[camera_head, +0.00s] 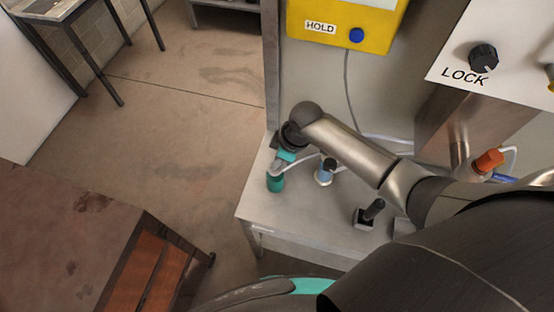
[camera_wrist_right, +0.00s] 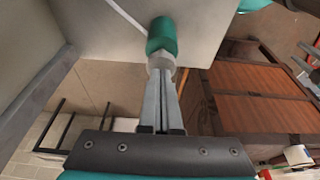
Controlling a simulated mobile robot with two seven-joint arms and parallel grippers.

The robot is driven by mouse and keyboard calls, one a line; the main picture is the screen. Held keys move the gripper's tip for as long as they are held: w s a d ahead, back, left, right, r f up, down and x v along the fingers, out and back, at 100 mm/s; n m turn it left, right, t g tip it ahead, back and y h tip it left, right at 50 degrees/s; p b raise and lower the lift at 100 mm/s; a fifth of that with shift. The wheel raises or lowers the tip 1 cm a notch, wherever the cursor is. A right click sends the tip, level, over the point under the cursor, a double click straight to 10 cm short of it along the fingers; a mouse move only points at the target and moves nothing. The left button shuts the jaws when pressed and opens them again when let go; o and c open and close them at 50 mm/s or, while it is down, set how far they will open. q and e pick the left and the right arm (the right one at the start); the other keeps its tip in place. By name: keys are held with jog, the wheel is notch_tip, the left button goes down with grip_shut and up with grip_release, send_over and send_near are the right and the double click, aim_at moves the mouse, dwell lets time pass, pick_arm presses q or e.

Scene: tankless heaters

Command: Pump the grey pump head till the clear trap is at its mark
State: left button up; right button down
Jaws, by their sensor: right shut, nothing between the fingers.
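The pump is a green cylinder (camera_head: 275,183) near the left edge of the bench, and it also shows in the right wrist view (camera_wrist_right: 162,34). Its grey pump head (camera_wrist_right: 161,56) is at the tips of my right gripper (camera_wrist_right: 160,72). The fingers are together with nothing between them, right over the head; I cannot tell whether they touch it. In the head view my right gripper (camera_head: 279,166) hides most of the head. The clear trap (camera_head: 324,174), with bluish contents and a dark top, stands right of the pump. Its mark is too small to read. My left gripper is out of view.
A black lever (camera_head: 370,213) on a small base and an orange-capped fitting (camera_head: 488,161) are farther right on the bench (camera_head: 300,226). A yellow HOLD box (camera_head: 330,24) with a blue button and a white LOCK panel (camera_head: 478,62) are behind. Hoses run along the back.

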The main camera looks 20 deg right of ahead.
jog(key=shift+s+f+b, duration=0.1)
jog(key=shift+f+b, duration=0.6)
jog(key=shift+f, duration=0.7)
jog(key=shift+s, duration=0.1)
jog(key=shift+r+p, duration=0.45)
jog(key=shift+p, duration=0.15)
notch_tip(320, 180, up, 4)
jog(key=p, duration=0.4)
jog(key=shift+f, duration=0.15)
jog(key=v, duration=0.9)
jog(key=shift+r, duration=0.4)
